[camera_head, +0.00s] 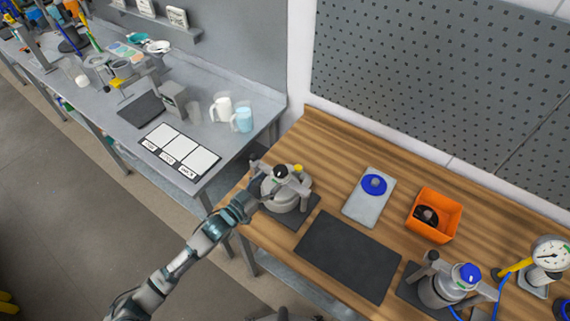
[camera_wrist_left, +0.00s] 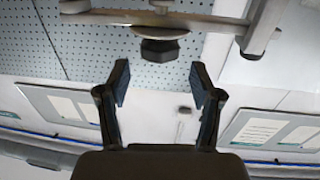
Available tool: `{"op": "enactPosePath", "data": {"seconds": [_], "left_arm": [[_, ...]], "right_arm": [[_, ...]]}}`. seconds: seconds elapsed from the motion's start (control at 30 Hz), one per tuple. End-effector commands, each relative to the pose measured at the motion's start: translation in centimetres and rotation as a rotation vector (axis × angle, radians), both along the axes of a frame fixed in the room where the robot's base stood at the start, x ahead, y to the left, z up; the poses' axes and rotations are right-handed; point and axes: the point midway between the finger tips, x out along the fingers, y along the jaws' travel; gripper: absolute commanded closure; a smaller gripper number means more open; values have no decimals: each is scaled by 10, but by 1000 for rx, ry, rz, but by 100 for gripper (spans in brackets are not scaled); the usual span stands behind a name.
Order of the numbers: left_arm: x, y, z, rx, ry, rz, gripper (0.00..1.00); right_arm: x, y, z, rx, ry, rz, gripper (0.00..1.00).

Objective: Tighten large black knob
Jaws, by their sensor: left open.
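A grey drum agitator (camera_head: 290,192) stands on a dark mat at the left end of the wooden bench. A black knob (camera_head: 281,172) sits on top of its crossbar. My left gripper (camera_head: 256,186) is at the left side of this agitator, close to it. In the left wrist view, my left gripper (camera_wrist_left: 158,78) is open with nothing between its fingers. A large black knob (camera_wrist_left: 159,50) on the crossbar shows just beyond and above the fingertips, apart from them. A smaller dark knob (camera_wrist_left: 252,48) is at the right of the crossbar.
A bare dark mat (camera_head: 348,256) lies right of the agitator. Behind it are a white plate (camera_head: 360,207) with a blue disc (camera_head: 374,184) and an orange bin (camera_head: 434,202) holding a black part. A second agitator (camera_head: 441,291) with a blue knob and a gauge (camera_head: 550,253) stand right.

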Motion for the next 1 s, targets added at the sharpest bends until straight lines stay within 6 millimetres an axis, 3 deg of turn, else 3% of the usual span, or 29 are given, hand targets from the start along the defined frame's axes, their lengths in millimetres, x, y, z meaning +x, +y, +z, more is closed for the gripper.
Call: {"op": "enactPosePath", "data": {"seconds": [0.1,0.33,0.8,0.87,1.0], "left_arm": [[22,-20,3,-1,-1,0,35],[52,-47,2,-1,-1,0,35],[64,-58,0,-1,1,0,35],[64,-58,0,-1,1,0,47],[64,-58,0,-1,1,0,82]], "right_arm": [[0,0,4,0,0,0,100],[0,1,8,1,0,0,100],[0,1,9,1,-1,-1,100],[0,1,9,1,-1,-1,100],[0,1,9,1,-1,-1,100]]}}
